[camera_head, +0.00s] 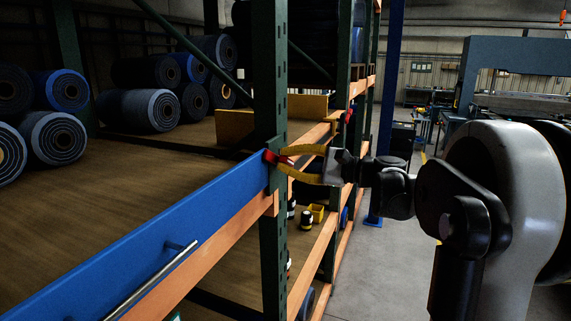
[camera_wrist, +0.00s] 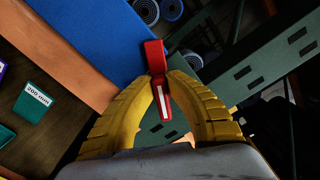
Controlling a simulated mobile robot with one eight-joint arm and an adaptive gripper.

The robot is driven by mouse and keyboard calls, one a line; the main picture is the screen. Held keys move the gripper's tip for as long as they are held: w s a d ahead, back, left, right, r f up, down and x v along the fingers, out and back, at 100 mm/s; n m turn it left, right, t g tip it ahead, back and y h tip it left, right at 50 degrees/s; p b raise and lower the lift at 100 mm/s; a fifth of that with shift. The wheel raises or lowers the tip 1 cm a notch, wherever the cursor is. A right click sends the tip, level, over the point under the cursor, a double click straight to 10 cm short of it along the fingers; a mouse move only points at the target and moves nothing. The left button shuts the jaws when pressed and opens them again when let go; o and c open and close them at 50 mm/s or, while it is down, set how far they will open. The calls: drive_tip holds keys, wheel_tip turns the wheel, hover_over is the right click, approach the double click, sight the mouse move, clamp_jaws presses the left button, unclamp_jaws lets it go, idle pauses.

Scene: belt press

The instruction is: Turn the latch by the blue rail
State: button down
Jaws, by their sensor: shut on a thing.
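The red latch (camera_wrist: 155,60) sits at the end of the blue rail (camera_head: 150,225), against the green upright post (camera_head: 272,90). It shows in the head view (camera_head: 270,157) at the rail's right end. My gripper (camera_head: 274,160) reaches in from the right, with its two yellow fingers around the latch. In the wrist view the yellow fingertips (camera_wrist: 161,82) close on the latch from both sides. The latch's lower part, with a white stripe, hangs between the fingers. The blue rail (camera_wrist: 90,35) fills the upper left there.
Rolls of belt (camera_head: 150,110) lie on the rack's wooden shelf (camera_head: 140,180) behind the rail. A metal bar handle (camera_head: 155,280) sticks out from the rail's front. Orange beams (camera_head: 215,255) run below. The grey floor (camera_head: 385,270) right of the rack is open.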

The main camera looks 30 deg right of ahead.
drive_tip(key=n+b, duration=0.1)
drive_tip(key=n, duration=0.2)
drive_tip(key=f+n, duration=0.1)
drive_tip(key=n, duration=0.1)
drive_tip(key=shift+s+a+n+b, duration=0.1)
drive_tip(key=shift+n+b, duration=0.3)
idle(0.4)
drive_tip(key=c, duration=1.4)
unclamp_jaws()
drive_tip(key=v, duration=1.2)
